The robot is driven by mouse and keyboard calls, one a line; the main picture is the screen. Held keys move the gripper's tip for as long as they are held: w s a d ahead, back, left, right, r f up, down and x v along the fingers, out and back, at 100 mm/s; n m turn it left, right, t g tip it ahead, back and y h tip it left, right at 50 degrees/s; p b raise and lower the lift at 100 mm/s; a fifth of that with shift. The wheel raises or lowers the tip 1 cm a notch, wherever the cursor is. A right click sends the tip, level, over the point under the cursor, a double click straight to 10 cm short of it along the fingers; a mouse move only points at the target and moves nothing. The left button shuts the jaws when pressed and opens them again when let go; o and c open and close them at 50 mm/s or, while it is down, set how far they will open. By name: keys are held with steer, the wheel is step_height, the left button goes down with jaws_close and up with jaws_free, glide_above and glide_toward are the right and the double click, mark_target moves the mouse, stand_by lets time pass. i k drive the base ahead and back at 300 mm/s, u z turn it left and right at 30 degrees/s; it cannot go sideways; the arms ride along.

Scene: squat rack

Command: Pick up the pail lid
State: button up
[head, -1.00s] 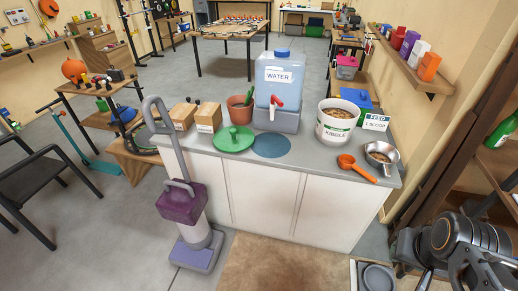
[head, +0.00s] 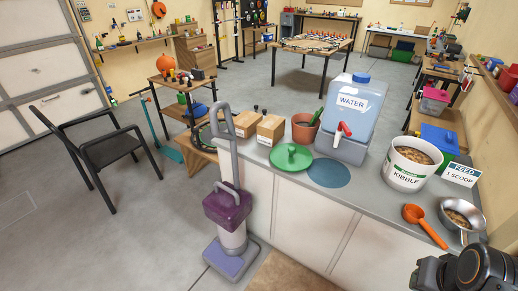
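The pail lid looks to be the green round lid (head: 292,157) with a raised knob on top. It lies flat on the grey counter (head: 262,160), near its front edge, left of a blue round mat (head: 328,174). The white pail (head: 411,164) marked KIBBLE stands open at the right, full of brown kibble. Dark jointed parts at the bottom right corner look like my arm, well to the right of the lid. My gripper's fingers are not in view.
Behind the lid stand small cardboard boxes (head: 269,131), a terracotta pot (head: 304,129) and a water dispenser (head: 350,120). An orange scoop (head: 424,224) and metal bowl (head: 461,215) lie right. A purple upright vacuum (head: 230,207) stands before the counter's left end.

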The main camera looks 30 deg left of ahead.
mark_target(291, 158)
steer(key=u, duration=1.1)
steer(key=i, duration=1.25)
steer(key=u, duration=1.4)
